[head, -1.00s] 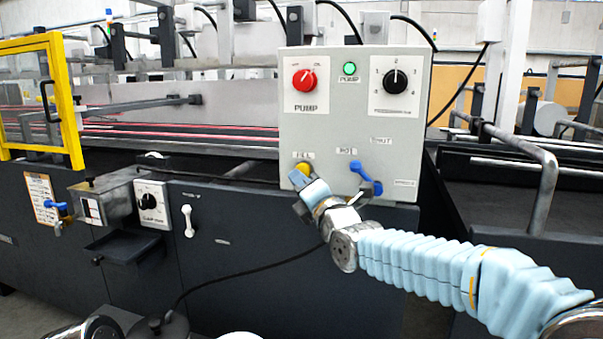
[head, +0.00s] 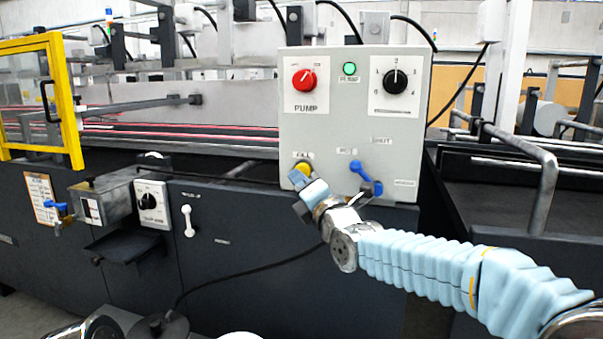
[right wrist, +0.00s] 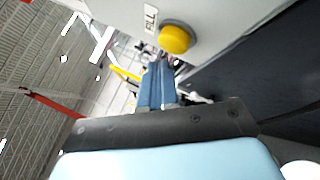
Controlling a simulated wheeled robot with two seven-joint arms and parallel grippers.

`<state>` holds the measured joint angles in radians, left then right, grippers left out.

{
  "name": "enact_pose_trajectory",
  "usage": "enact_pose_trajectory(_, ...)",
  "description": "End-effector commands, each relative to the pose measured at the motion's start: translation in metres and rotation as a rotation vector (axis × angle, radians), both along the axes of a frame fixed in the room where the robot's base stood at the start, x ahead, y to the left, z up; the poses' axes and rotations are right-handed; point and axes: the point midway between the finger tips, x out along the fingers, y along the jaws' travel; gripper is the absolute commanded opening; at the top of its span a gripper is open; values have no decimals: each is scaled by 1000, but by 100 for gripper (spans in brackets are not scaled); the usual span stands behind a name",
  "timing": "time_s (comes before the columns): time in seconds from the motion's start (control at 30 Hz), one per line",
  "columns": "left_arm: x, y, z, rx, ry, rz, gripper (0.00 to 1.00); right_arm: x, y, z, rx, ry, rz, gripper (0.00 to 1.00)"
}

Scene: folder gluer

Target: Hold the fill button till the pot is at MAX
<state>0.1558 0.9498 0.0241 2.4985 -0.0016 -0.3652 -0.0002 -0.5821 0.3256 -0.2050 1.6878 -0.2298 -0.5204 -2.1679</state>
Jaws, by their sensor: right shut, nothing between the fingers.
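The yellow fill button (head: 303,167), under a FILL label, is low on the left of the grey control panel (head: 345,125). My right gripper (head: 300,180) is shut and empty, its blue fingertips just in front of the button and covering its lower part. In the right wrist view the button (right wrist: 176,39) stands out from the panel, close to the ends of the shut fingers (right wrist: 160,78); I cannot tell whether they touch it. No pot marked MAX can be made out. My left gripper is not in view.
A blue lever (head: 364,178) sits right of the button, close to my right gripper. Above are a red PUMP knob (head: 304,80), a lit green lamp (head: 349,69) and a black dial (head: 396,81). A metal rail (head: 545,185) stands at the right.

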Motion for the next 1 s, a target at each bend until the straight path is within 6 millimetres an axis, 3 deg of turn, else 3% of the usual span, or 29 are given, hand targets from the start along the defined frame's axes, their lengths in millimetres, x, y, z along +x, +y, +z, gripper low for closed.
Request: enact_pose_trajectory(1.0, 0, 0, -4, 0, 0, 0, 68, 8, -3, 0, 0, 0, 0, 0)
